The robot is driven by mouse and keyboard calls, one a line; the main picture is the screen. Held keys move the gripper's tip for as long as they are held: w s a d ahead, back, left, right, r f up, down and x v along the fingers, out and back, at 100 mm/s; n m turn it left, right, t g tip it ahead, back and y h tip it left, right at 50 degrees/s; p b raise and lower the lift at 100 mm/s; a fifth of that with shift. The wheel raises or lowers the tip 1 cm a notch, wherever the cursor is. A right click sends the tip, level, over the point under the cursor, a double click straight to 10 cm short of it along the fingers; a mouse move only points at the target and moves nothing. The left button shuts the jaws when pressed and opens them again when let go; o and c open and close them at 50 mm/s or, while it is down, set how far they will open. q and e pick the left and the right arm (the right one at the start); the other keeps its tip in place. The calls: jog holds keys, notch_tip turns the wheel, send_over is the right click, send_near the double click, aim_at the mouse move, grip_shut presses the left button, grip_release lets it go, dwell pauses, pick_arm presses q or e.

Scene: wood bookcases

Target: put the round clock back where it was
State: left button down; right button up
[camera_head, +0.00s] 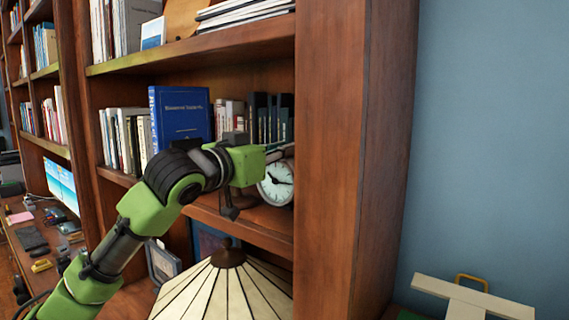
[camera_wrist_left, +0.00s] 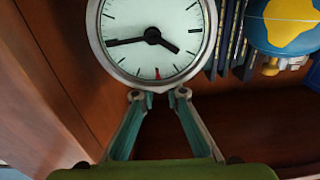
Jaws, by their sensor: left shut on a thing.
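The round clock (camera_head: 275,186) has a pale face, dark hands and a silver rim. In the head view it is at the right end of the middle bookcase shelf, close to the upright side panel, partly hidden by my left arm. My left gripper (camera_head: 283,152) reaches across the shelf to it. In the left wrist view the clock (camera_wrist_left: 153,38) fills the top middle, and the fingertips of my left gripper (camera_wrist_left: 158,97) are closed together at its rim. Whether its base rests on the shelf cannot be told. My right gripper is not in view.
A blue book (camera_head: 181,114) and other books stand on the same shelf. A globe (camera_wrist_left: 285,27) is near the clock in the left wrist view. A striped lampshade (camera_head: 224,288) stands below the shelf. The thick side panel (camera_head: 340,160) bounds the right.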

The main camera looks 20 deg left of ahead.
aim_at(277, 171)
pick_arm(q)
jog(key=f, duration=0.1)
jog(key=f+p, duration=0.1)
jog(key=f, duration=0.1)
jog(key=shift+w+d+p, duration=0.35)
jog(key=shift+w, duration=0.05)
jog(key=shift+f, duration=0.35)
jog(key=shift+s+a+f, duration=0.1)
jog(key=shift+s+a, duration=0.05)
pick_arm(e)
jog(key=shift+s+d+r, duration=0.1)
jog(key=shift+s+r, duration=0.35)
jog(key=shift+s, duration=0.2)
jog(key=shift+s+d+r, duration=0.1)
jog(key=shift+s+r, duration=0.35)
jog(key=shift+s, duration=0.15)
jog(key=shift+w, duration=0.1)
pick_arm(q)
jog(key=shift+f, duration=0.2)
jog(key=c, duration=2)
grip_release()
jog(key=shift+c, duration=0.2)
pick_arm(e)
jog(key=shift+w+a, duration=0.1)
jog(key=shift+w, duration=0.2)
pick_arm(q)
jog(key=shift+r, duration=0.1)
